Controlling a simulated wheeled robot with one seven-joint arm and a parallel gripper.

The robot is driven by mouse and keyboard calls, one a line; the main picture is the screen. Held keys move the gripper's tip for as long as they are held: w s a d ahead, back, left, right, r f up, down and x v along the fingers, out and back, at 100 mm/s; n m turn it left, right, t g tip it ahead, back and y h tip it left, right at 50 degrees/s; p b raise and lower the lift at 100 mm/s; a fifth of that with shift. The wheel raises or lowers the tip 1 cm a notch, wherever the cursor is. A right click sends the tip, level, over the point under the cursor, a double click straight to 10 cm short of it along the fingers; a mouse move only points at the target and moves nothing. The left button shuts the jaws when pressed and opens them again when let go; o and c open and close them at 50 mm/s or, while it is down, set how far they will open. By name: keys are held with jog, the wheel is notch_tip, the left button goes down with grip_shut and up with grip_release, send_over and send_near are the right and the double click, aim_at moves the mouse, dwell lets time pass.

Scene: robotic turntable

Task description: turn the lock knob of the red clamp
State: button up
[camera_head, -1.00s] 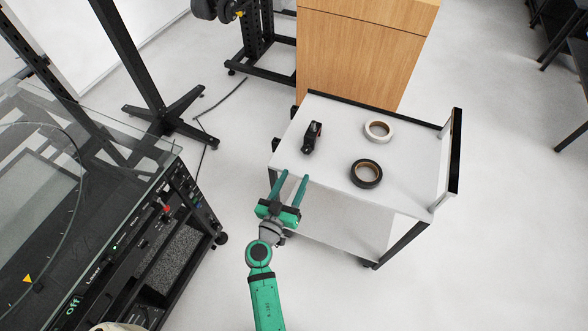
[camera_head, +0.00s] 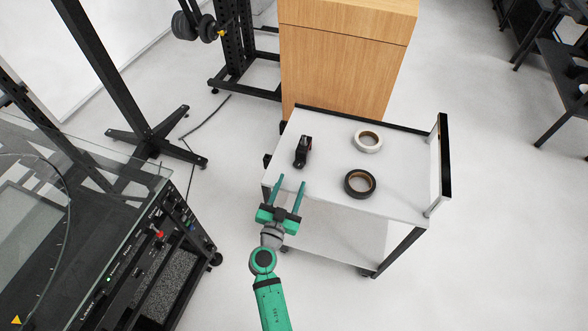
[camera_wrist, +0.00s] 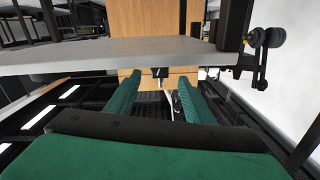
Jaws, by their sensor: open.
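The clamp (camera_head: 302,152) is a small, mostly dark thing with a little red on its right side. It stands on the white cart top (camera_head: 330,148), near the left edge. Its lock knob is too small to make out. My gripper (camera_head: 290,181) is open and empty at the cart's near left edge, short of the clamp, with its two green fingers pointing towards it. In the wrist view the open fingers (camera_wrist: 159,77) show with a gap between them. A small dark thing shows beyond that gap; I cannot tell whether it is the clamp.
A white tape roll (camera_head: 368,141) and a black tape roll (camera_head: 360,183) lie on the cart, right of the clamp. A raised handle (camera_head: 441,165) stands at the cart's right end. A wooden cabinet (camera_head: 345,60) is behind. A glass-topped machine (camera_head: 90,200) stands left.

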aim_at(298, 166)
jog(key=x, duration=0.7)
jog(key=c, duration=1.1)
